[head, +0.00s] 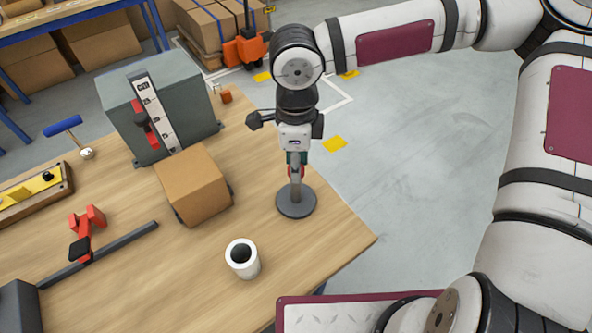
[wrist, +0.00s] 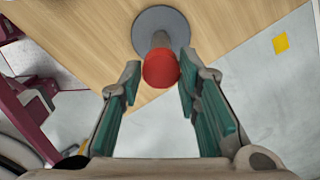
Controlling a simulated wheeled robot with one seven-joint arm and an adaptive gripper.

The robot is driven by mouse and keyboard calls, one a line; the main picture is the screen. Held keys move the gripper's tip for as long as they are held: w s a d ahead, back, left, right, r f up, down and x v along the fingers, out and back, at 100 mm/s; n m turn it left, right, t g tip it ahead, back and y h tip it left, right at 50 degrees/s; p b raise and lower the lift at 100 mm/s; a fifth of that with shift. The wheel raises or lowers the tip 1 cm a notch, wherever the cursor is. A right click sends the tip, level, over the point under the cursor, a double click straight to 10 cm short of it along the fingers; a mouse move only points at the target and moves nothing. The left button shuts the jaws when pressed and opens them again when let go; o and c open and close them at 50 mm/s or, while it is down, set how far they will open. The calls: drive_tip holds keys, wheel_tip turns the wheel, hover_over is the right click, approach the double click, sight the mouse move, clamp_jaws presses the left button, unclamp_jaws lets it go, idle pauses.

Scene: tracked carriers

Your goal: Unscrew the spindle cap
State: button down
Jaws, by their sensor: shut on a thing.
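The spindle cap is red and round; it shows in the wrist view (wrist: 160,70) between the two fingers, and in the head view (head: 296,172) only small red parts show. It sits at the top of a grey spindle with a round dark base (head: 296,204) on the wooden table; the base also shows in the wrist view (wrist: 160,27). My gripper (head: 296,166) points down from above, with one teal-padded finger on each side of the cap. It is shut on the cap. The fingers hide much of the cap in the head view.
A cardboard box (head: 192,185) stands left of the spindle, and a white cup (head: 242,260) stands in front. A grey cabinet (head: 180,95) with a red slider is at the back left. A dark rail (head: 110,250) lies farther left. The table edge is close on the right.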

drive_tip(key=shift+w+a+f+n+b, duration=0.15)
drive_tip(key=shift+f+n+b, duration=0.15)
drive_tip(key=shift+b, duration=0.7)
drive_tip(key=shift+r+b, duration=0.25)
drive_tip(key=shift+b, duration=0.2)
drive_tip(key=c, duration=1.2)
unclamp_jaws()
drive_tip(key=shift+c, duration=0.2)
drive_tip(key=shift+r, duration=0.1)
